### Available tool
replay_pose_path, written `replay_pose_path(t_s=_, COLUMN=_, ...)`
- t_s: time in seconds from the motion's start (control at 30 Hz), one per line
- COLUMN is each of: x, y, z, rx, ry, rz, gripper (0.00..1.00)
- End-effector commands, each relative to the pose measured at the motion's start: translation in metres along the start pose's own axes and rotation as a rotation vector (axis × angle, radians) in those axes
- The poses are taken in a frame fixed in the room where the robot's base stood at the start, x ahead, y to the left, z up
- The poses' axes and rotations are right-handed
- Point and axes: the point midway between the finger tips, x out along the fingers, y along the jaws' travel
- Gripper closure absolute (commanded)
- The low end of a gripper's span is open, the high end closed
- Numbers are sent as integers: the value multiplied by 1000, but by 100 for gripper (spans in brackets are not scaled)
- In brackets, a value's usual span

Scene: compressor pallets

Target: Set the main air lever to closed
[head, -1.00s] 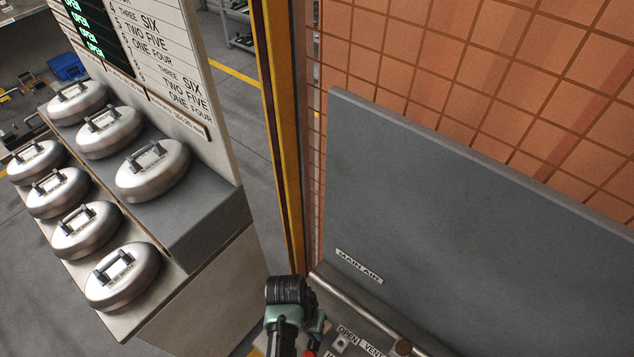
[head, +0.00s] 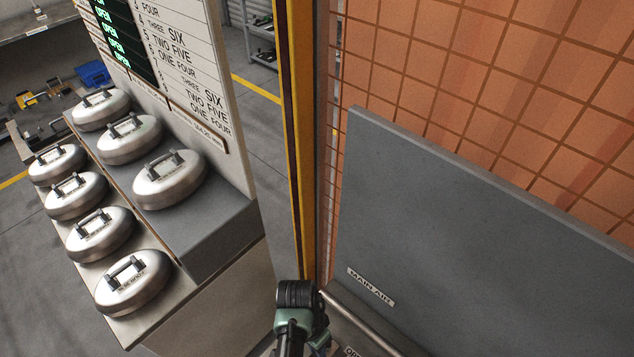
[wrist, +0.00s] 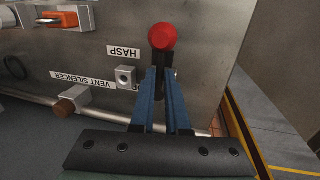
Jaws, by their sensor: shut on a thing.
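The main air lever (wrist: 163,37) shows in the wrist view as a red knob on a dark stem, in front of a grey metal face. My gripper (wrist: 163,78) has its two blue fingers closed around the dark stem, just below the knob in the picture. The fingers hide the lower stem and part of a label behind them. In the head view a "MAIN AIR" label (head: 370,287) is on the grey panel (head: 480,240). My wrist is at the bottom centre there, and the lever and fingertips are out of sight.
The wrist view shows an upside-down "HASP" label (wrist: 124,52), a small square block (wrist: 125,77), a brown vent silencer (wrist: 73,99) and an orange part (wrist: 62,20). A yellow post (head: 298,140) and orange mesh (head: 480,80) stand behind. Several silver canisters (head: 170,178) sit left.

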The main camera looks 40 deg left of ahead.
Motion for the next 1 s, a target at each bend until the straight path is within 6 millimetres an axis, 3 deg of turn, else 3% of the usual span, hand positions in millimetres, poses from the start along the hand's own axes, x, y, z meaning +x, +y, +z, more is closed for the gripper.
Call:
replay_pose_path(t_s=0.17, x=0, y=0, z=0, rx=2, ry=-1, rz=-2, gripper=100)
replay_pose_path(t_s=0.2, x=0, y=0, z=0, rx=2, ry=-1, rz=-2, gripper=81)
replay_pose_path(t_s=0.33, x=0, y=0, z=0, rx=1, ry=0, rz=-2, gripper=58)
replay_pose_path(t_s=0.73, x=-6, y=0, z=-1, rx=0, ry=1, rz=-2, gripper=57)
replay_pose_path(t_s=0.87, x=-22, y=-1, z=-1, rx=-1, ry=3, rz=-4, gripper=57)
replay_pose_path(t_s=1.0, x=-51, y=-1, z=-1, rx=-1, ry=5, rz=-5, gripper=57)
